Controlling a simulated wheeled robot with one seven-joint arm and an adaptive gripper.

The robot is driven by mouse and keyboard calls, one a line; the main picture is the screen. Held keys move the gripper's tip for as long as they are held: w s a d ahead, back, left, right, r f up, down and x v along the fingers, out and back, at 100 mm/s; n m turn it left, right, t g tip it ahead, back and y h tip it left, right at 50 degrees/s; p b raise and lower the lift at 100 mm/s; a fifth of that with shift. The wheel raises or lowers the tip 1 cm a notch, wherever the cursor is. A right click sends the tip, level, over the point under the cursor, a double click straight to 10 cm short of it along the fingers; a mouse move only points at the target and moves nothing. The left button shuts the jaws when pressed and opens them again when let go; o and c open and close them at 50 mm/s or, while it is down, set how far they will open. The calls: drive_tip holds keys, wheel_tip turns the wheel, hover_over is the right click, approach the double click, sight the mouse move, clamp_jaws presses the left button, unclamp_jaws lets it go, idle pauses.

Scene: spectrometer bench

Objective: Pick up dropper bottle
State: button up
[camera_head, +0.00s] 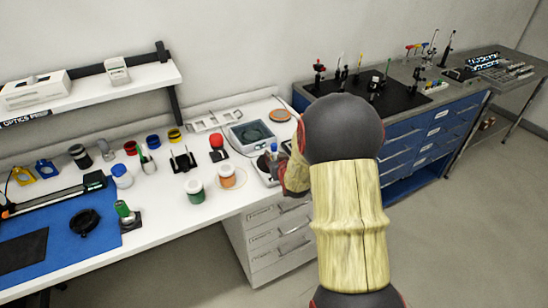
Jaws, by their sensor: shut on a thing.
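A small blue-topped item (274,150), which looks like the dropper bottle, shows at the right end of the white bench, just left of my arm. My gripper (272,164) is right at it and looks shut on it. My wrist and forearm cover much of the gripper, so the fingers and the lower part of the bottle are hard to make out. I cannot tell whether the bottle touches the bench.
A balance-like device (251,135) stands just behind the gripper. Left of it are an orange-labelled jar (227,177), a green-labelled jar (195,191) and a red-topped item (216,142). A blue mat (75,246) lies farther left.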

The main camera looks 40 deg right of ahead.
sight(275, 149)
clamp_jaws()
drive_tip(key=shift+r, duration=0.1)
drive_tip(key=shift+r, duration=0.2)
wheel_tip(275, 149, up, 3)
drive_tip(key=shift+s+a+r+p, duration=0.1)
drive_tip(key=shift+r+p, duration=0.1)
drive_tip(key=shift+p, duration=0.7)
drive_tip(key=w+r+p+v, duration=0.1)
drive_tip(key=p+v, duration=0.1)
drive_tip(key=v, duration=0.6)
drive_tip(key=w+a+r+p+v, duration=0.1)
drive_tip(key=r+v, duration=0.1)
drive_tip(key=v, duration=0.6)
drive_tip(key=shift+a+p, duration=0.2)
drive_tip(key=shift+p, duration=0.15)
